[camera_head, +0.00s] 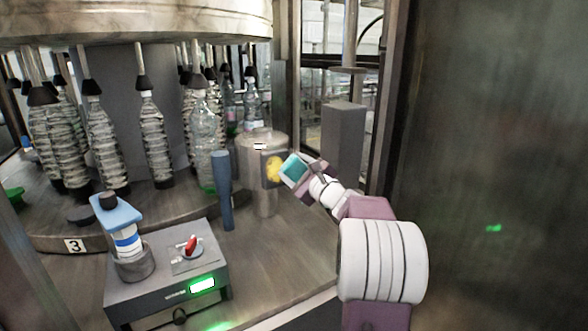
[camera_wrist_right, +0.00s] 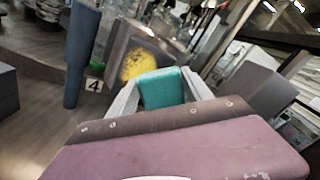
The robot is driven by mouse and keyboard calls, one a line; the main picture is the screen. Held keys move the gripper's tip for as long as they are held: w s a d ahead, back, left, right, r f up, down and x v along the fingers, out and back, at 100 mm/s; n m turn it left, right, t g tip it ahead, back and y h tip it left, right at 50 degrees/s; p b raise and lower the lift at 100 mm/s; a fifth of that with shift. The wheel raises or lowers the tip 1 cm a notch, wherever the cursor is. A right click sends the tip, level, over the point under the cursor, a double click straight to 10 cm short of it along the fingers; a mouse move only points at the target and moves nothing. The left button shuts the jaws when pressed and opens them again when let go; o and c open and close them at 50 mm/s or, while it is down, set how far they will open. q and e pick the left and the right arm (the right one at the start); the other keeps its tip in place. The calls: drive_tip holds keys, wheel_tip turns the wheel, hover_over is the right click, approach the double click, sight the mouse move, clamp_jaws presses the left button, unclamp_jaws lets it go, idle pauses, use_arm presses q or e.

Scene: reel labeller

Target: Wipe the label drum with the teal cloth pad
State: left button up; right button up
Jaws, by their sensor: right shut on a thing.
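The label drum (camera_head: 257,190) is a pale metal cylinder on the machine deck, right of the blue post. A yellow patch (camera_head: 274,168) shows on a grey face at its right side; in the wrist view this yellow patch (camera_wrist_right: 138,66) lies on a squarish grey face. My right gripper (camera_head: 305,171) is shut on the teal cloth pad (camera_head: 294,170). The pad (camera_wrist_right: 163,88) also shows between the fingers in the wrist view. It is close to the yellow patch, to its right in the head view; I cannot tell whether they touch. My left gripper is not in view.
A blue post (camera_head: 222,190) stands left of the drum. A grey control box (camera_head: 150,297) with a red switch (camera_head: 191,243) and a holder with a blue-topped tool (camera_head: 118,212) sits front left. Several bottles (camera_head: 155,140) hang behind. A grey block (camera_head: 343,140) stands behind my right arm.

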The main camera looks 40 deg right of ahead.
sight(274, 163)
drive_tip(key=shift+w+d, duration=0.1)
drive_tip(key=shift+w, duration=0.75)
drive_tip(key=a+b, duration=0.3)
drive_tip(key=shift+w+a+f, duration=0.1)
drive_tip(key=shift+a+f, duration=0.05)
drive_tip(key=shift+a+b, duration=0.3)
drive_tip(key=shift+w+a+b, duration=0.1)
drive_tip(key=shift+a+b, duration=0.1)
drive_tip(key=shift+b, duration=0.15)
drive_tip(key=shift+d+r+b, duration=0.2)
drive_tip(key=shift+d+b, duration=0.15)
drive_tip(key=shift+b, duration=0.6)
